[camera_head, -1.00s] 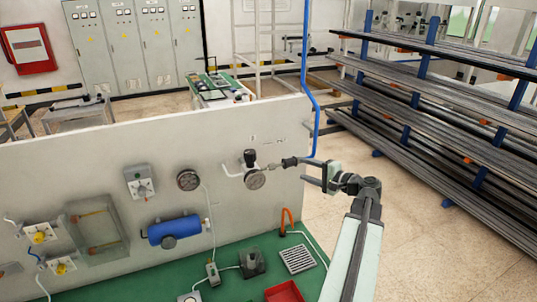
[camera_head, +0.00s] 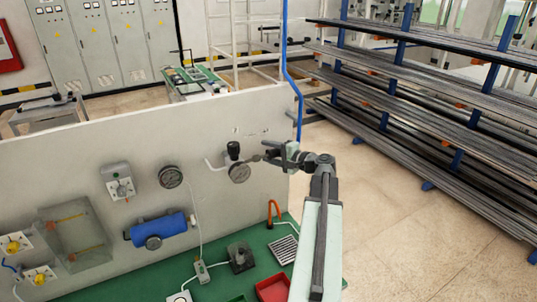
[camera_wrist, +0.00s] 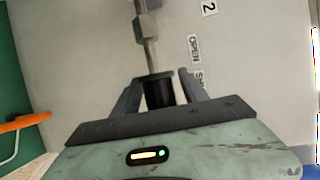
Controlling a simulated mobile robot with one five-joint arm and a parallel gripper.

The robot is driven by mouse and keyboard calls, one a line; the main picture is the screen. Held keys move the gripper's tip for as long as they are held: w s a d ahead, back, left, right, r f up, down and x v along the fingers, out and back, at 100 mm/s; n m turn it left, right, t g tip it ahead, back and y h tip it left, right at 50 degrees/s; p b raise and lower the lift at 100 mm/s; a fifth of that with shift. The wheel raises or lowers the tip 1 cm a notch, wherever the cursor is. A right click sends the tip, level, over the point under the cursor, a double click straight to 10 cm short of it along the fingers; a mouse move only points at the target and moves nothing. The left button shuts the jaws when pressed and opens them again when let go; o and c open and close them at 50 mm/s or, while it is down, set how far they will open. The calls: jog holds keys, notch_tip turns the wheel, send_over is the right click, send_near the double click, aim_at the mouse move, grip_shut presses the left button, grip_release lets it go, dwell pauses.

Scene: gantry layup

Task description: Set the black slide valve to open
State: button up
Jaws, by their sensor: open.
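The black slide valve (camera_wrist: 159,92) is a dark sleeve on a thin metal rod (camera_wrist: 150,53) along the grey panel. In the wrist view it lies between the two fingers of my gripper (camera_wrist: 157,84), which are open around it. I cannot tell whether either finger touches it. The OPEN label (camera_wrist: 194,48) is beside the rod farther from my palm. A second label, partly hidden, begins with SH (camera_wrist: 199,79) and is about level with the sleeve. In the head view my gripper (camera_head: 273,151) is at the panel's right end and hides most of the sleeve.
A blue pipe (camera_head: 298,95) rises at the panel edge. An orange hook (camera_head: 273,210) and red tray (camera_head: 272,289) are below.

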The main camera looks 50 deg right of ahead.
grip_shut()
jog(key=shift+r, duration=0.1)
dwell(1.3)
